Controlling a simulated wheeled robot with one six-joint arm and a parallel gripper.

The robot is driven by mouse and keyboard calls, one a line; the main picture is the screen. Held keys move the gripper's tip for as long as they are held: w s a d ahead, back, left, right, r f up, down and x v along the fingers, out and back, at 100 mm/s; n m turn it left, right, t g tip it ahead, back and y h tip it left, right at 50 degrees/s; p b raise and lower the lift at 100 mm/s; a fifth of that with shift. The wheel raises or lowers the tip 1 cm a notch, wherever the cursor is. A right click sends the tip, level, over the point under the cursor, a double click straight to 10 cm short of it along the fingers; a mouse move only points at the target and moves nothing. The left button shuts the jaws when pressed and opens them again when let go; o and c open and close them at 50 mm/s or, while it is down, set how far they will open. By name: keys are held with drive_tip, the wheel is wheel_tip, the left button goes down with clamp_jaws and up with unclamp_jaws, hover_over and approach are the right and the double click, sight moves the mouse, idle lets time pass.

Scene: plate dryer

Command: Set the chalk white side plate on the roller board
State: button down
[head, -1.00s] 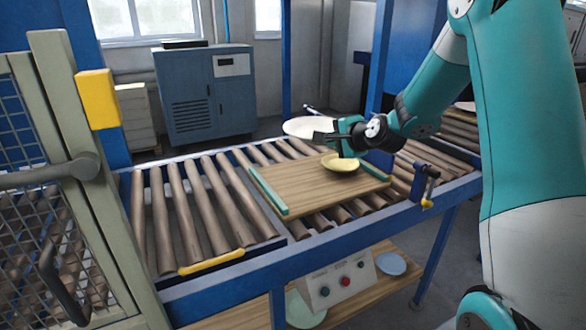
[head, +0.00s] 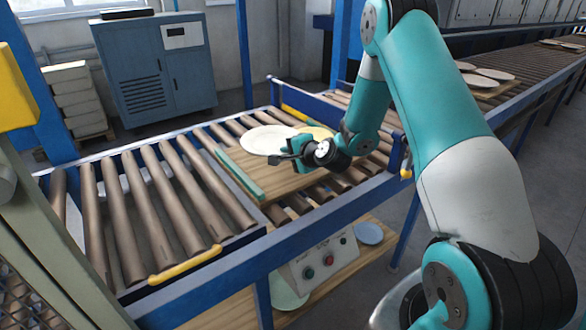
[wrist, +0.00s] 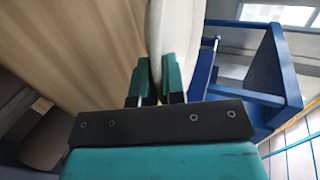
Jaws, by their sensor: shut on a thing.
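The chalk white side plate (head: 266,138) is held by its near edge in my gripper (head: 288,157), which is shut on it. The plate looks about level over the far left part of the roller board (head: 240,181), a wooden board with green end strips. I cannot tell whether it touches the board. In the wrist view my gripper (wrist: 158,84) pinches the white plate (wrist: 172,28), seen edge-on, with the board's wood (wrist: 80,45) beside it.
A pale yellow plate (head: 318,132) lies on the board, partly hidden behind my gripper. Bare rollers (head: 150,200) lie left of the board. A blue rail (head: 215,262) runs along the front. A blue frame (wrist: 262,65) stands close in the wrist view.

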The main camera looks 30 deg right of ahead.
sight(290, 177)
drive_tip(key=shift+d+f, duration=0.1)
drive_tip(key=shift+f, duration=2.7)
drive_tip(key=c, duration=1.7)
unclamp_jaws()
drive_tip(key=shift+f, duration=0.15)
drive_tip(key=shift+o, duration=1.2)
